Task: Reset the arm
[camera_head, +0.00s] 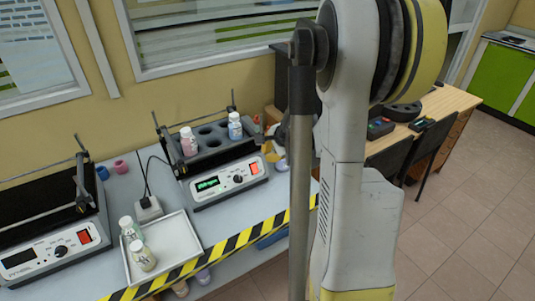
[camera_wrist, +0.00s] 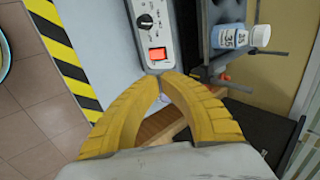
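My arm (camera_head: 345,190) stands large in the head view, right of the middle, and covers part of the bench. My gripper (camera_wrist: 165,76) shows in the wrist view as two curved yellow fingers. Their tips meet in front of a device's front panel (camera_wrist: 155,25) with a red switch, and nothing is held between them. I cannot tell if the tips touch the panel. A blue-labelled bottle (camera_wrist: 232,37) sits to the right of the fingers in the wrist view. In the head view the gripper is not clearly visible.
On the bench (camera_head: 250,215) stand a device (camera_head: 225,185) holding a pink bottle (camera_head: 188,141) and a blue bottle (camera_head: 235,126), another device (camera_head: 50,235) at left, and a white tray (camera_head: 182,240) with two bottles. Striped tape (camera_head: 245,237) marks the front edge. Floor (camera_head: 450,220) is clear at right.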

